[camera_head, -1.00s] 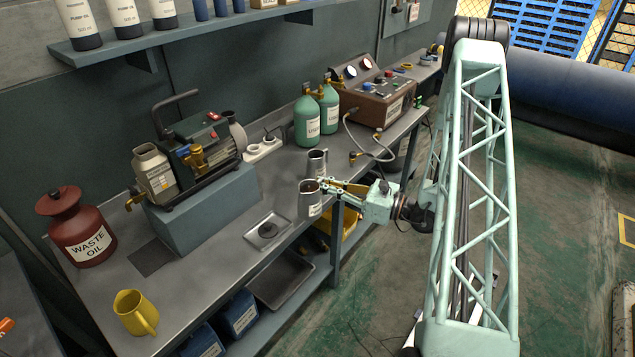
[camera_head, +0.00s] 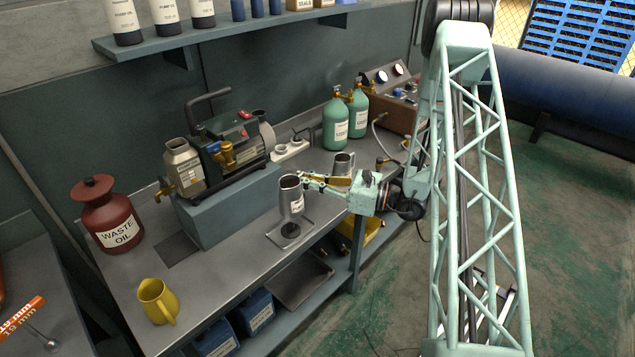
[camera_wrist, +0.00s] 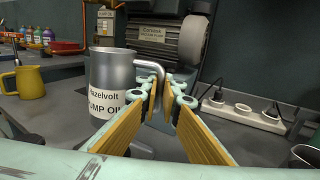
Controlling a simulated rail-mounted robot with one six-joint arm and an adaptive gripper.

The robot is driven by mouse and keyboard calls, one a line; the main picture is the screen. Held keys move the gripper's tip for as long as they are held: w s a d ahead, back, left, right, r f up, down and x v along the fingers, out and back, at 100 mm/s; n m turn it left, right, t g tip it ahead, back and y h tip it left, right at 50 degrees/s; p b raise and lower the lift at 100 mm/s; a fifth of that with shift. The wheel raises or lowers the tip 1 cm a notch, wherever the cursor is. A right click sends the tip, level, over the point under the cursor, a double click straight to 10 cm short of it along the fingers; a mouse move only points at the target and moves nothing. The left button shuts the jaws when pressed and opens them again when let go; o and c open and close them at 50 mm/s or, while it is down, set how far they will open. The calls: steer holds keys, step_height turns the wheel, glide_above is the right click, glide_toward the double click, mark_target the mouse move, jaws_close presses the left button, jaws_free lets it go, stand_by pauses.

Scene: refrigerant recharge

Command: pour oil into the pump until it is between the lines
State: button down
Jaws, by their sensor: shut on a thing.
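My gripper (camera_head: 311,182) is shut on the handle of a grey metal jug (camera_head: 291,200). In the wrist view the jug (camera_wrist: 112,75) is upright, its label reads "PUMP OIL", and the fingers (camera_wrist: 163,98) close around its handle. The jug appears to be held above the small square plate (camera_head: 275,238) at the bench's front. The pump (camera_head: 228,148), dark with brass fittings, stands on a blue-grey block behind and left of the jug. A metal canister (camera_head: 183,165) with a label is at its left end. The oil lines cannot be made out.
A second metal jug (camera_head: 343,162) stands right of the held one. A red waste oil can (camera_head: 110,215) and a yellow jug (camera_head: 157,302) are at the left. Green cylinders (camera_head: 336,124) and a power strip (camera_head: 291,149) are behind. Bare bench lies between the yellow jug and the plate.

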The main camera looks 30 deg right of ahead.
steer(key=w+a+r+n+g+y, duration=0.1)
steer(key=a+r, duration=0.3)
steer(key=a, duration=0.7)
steer(key=shift+w+a+n+g+y, duration=0.4)
steer(key=shift+w+g+y, duration=0.1)
steer(key=shift+w+g, duration=0.2)
steer(key=shift+a, duration=0.1)
